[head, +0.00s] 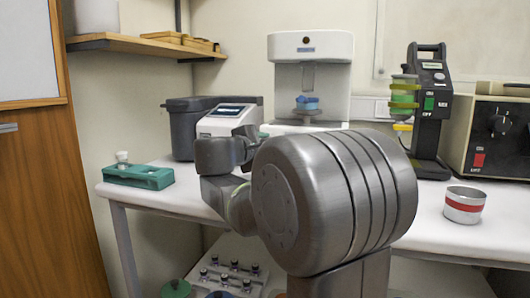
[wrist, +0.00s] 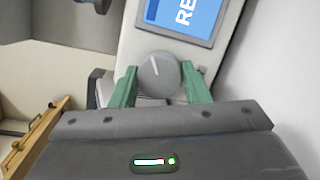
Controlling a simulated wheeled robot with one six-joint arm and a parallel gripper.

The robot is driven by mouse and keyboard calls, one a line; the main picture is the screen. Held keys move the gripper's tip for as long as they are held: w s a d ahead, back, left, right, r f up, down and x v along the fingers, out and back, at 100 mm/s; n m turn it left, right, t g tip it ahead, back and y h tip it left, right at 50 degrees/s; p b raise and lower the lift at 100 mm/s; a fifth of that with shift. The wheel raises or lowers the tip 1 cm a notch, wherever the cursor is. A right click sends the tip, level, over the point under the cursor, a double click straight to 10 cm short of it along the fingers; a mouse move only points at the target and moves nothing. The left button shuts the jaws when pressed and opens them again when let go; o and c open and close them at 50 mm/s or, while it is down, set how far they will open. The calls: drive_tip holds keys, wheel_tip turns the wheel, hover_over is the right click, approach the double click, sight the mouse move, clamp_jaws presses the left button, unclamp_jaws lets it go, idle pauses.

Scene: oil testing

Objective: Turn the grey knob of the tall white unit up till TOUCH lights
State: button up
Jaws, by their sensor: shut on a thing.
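The grey round knob (wrist: 160,75) shows in the wrist view, with a white pointer mark on its face. It sits on a white panel (wrist: 128,40) beside a blue screen (wrist: 186,14) with partly cut-off letters "RE". My gripper (wrist: 161,88) has its green fingers on either side of the knob and is shut on it. The tall white unit (head: 336,75) stands at the back of the bench in the head view. I see no lit TOUCH sign in either view.
A low white device with a screen (head: 222,120) stands beside a dark grey box (head: 184,130). A green holder (head: 138,178) is at left. A black stand (head: 430,130), an oven-like box (head: 500,135) and a red-banded cup (head: 464,205) are at right.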

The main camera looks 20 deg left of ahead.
drive_tip(key=m+g+b, duration=0.1)
drive_tip(key=m, duration=0.3)
drive_tip(key=shift+m, duration=0.4)
drive_tip(key=m+g, duration=0.1)
drive_tip(key=m, duration=0.2)
drive_tip(key=shift+m, duration=0.3)
drive_tip(key=m+g+b, duration=0.1)
drive_tip(key=m, duration=0.3)
drive_tip(key=shift+r+m+g+y+b, duration=0.1)
drive_tip(key=shift+m+g+y+b, duration=0.5)
drive_tip(key=shift+m, duration=1.1)
drive_tip(key=o, duration=1)
drive_tip(key=shift+r, duration=0.1)
